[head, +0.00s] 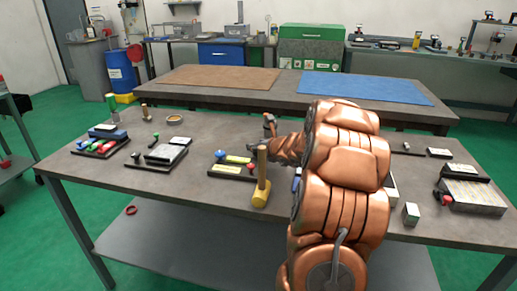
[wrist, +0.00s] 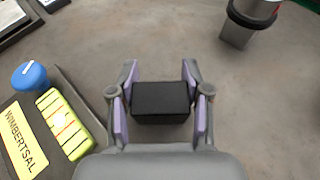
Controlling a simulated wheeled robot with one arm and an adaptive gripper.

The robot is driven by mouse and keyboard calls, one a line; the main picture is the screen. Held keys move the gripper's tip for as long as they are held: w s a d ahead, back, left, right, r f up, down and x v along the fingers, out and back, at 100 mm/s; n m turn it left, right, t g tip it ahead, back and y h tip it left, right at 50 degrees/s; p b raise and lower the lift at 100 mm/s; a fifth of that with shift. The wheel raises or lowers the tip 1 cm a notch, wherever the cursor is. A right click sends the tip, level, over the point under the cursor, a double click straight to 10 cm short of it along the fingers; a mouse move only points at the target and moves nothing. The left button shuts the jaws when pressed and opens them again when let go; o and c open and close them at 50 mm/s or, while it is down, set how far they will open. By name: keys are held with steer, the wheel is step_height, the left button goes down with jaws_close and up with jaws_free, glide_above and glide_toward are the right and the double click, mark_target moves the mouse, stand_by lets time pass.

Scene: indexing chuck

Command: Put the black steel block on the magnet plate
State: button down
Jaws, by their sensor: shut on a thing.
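My gripper (wrist: 160,103) is shut on the black steel block (wrist: 161,100), with one purple-padded finger on each side. The block looks level; I cannot tell whether it touches the bench. In the head view my gripper (head: 258,146) is small, dark and partly hidden, behind the yellow mallet, and the block cannot be made out. Which fixture is the magnet plate is unclear: a silver plate on a dark base (head: 166,152) lies left of centre, and a gridded light plate with a red knob (head: 474,196) lies at the right.
A labelled dark base (head: 232,170) with a blue knob (wrist: 30,76) is left of my gripper. A yellow mallet (head: 260,190) stands upright at the bench's front. A small metal block (head: 411,214) stands right of my arm. Bare bench (wrist: 260,120) shows right of the held block.

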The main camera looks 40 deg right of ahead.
steer(key=shift+f, duration=0.35)
steer(key=c, duration=0.5)
jaws_free()
